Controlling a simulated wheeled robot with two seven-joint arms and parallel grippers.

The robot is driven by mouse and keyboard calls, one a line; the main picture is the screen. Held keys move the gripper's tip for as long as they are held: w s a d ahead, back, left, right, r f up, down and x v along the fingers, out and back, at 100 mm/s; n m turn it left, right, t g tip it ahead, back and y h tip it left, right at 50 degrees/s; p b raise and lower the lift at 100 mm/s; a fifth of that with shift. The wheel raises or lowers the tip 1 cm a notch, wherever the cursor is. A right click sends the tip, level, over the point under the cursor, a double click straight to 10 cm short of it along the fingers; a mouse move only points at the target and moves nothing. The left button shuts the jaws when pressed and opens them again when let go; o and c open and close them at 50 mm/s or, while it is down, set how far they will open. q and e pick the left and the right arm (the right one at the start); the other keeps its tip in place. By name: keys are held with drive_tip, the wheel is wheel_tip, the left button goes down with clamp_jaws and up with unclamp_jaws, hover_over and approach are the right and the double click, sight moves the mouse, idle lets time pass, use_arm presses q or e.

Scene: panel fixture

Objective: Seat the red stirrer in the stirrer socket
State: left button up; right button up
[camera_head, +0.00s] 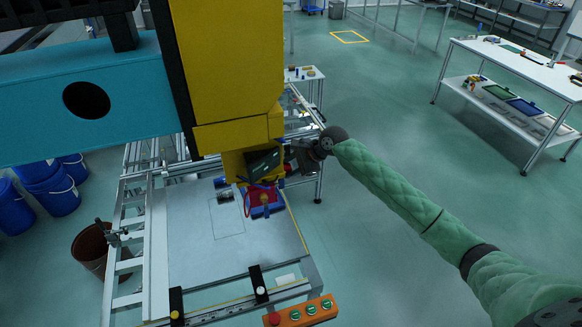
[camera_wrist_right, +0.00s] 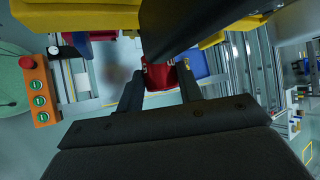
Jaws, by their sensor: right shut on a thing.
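My right gripper (camera_head: 299,160) reaches in from the right to the lower end of the yellow machine head (camera_head: 232,70). It is shut on a red part, which I take to be the red stirrer (camera_wrist_right: 160,76), seen between the two dark fingers in the right wrist view. A little red also shows beside the gripper in the head view (camera_head: 289,169). A thick dark bar (camera_wrist_right: 195,28) crosses just beyond the red part and hides some of it. I cannot tell whether they touch. I cannot make out the stirrer socket for certain. My left gripper is not in view.
A red and blue fixture (camera_head: 262,203) sits under the machine head, close to the gripper. A pale panel table (camera_head: 185,245) lies below, with an orange button box (camera_head: 300,312) at its front. A teal beam (camera_head: 85,105) blocks the left.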

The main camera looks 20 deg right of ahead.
drive_tip(key=shift+a, duration=0.65)
idle(0.4)
drive_tip(key=shift+d, duration=0.25)
drive_tip(key=shift+d, duration=0.85)
